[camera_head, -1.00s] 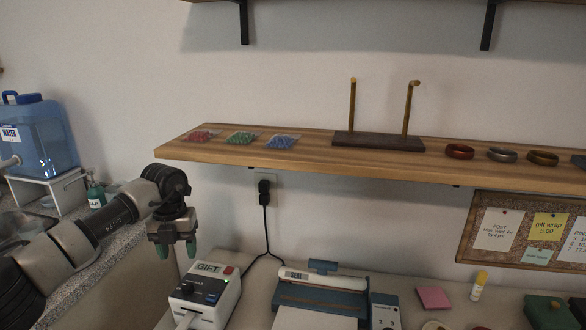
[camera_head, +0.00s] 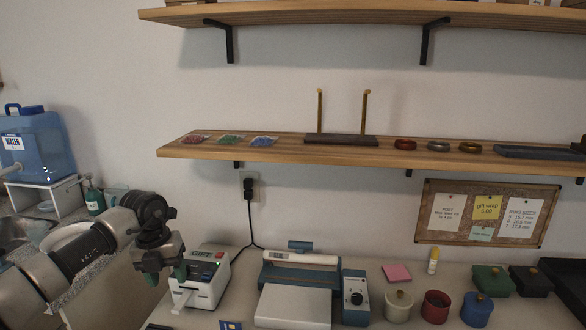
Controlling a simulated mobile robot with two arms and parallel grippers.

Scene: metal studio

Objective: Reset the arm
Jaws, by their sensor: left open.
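My left gripper (camera_head: 166,279) hangs at the lower left, in front of the counter and just left of the white label printer. Its two green-tipped fingers point down and are apart, with nothing seen between them. My left arm (camera_head: 90,250) reaches in from the lower left edge with the elbow bent. My right arm and gripper do not show.
The label printer (camera_head: 205,275) stands close to my left gripper. A blue sealer (camera_head: 300,275) and lidded jars (camera_head: 398,306) stand further right. A wooden shelf (camera_head: 290,154) holds bead bags, a two-post stand (camera_head: 340,140) and rings. A water jug (camera_head: 40,150) is at far left.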

